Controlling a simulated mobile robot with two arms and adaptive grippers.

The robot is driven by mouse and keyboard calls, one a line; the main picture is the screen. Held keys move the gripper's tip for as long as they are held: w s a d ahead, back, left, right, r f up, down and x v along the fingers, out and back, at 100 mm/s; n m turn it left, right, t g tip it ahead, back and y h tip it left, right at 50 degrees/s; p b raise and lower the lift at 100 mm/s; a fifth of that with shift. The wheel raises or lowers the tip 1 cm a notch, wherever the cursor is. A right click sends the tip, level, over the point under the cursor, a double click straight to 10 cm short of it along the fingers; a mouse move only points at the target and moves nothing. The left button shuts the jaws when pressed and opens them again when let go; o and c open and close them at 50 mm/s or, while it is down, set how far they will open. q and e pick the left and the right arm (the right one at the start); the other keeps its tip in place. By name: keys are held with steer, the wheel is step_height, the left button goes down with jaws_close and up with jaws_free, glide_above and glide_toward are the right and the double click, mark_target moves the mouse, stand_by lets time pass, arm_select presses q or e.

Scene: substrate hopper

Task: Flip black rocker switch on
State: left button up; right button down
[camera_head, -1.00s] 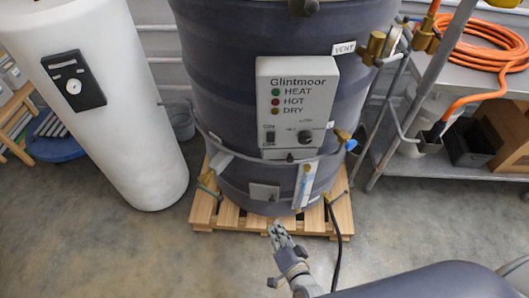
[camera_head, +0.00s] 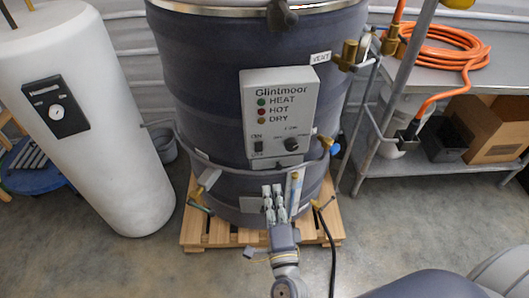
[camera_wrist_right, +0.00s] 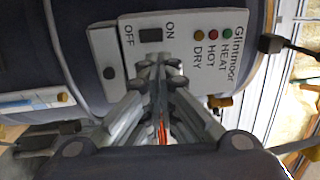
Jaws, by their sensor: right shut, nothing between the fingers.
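The black rocker switch (camera_head: 258,147) sits at the lower left of the white Glintmoor control panel (camera_head: 308,88), between its ON and OFF labels. It also shows in the right wrist view (camera_wrist_right: 151,35), just beyond my fingertips. I cannot tell which way the rocker is tipped. My right gripper (camera_head: 273,188) is shut and empty, below the panel in the head view and in front of the dark drum. In the wrist view the fingertips (camera_wrist_right: 153,63) point at the panel near the switch, and I see no clear contact. My left gripper is not in view.
The dark drum (camera_head: 200,60) stands on a wooden pallet (camera_head: 192,240). A round black knob (camera_head: 291,144) is right of the switch. A pipe band crosses the drum below the panel. A white tank (camera_head: 110,130) stands left, a metal shelf (camera_head: 455,172) right.

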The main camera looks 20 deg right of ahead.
mark_target(263, 144)
steer(key=p+x, duration=0.3)
steer(key=x, duration=0.9)
steer(key=shift+w, duration=0.1)
steer(key=shift+w+d, duration=0.1)
steer(key=shift+w, duration=0.55)
steer(key=shift+w, duration=0.1)
steer(key=shift+w+r, duration=0.25)
steer(key=shift+s, duration=0.1)
steer(key=shift+f, duration=0.1)
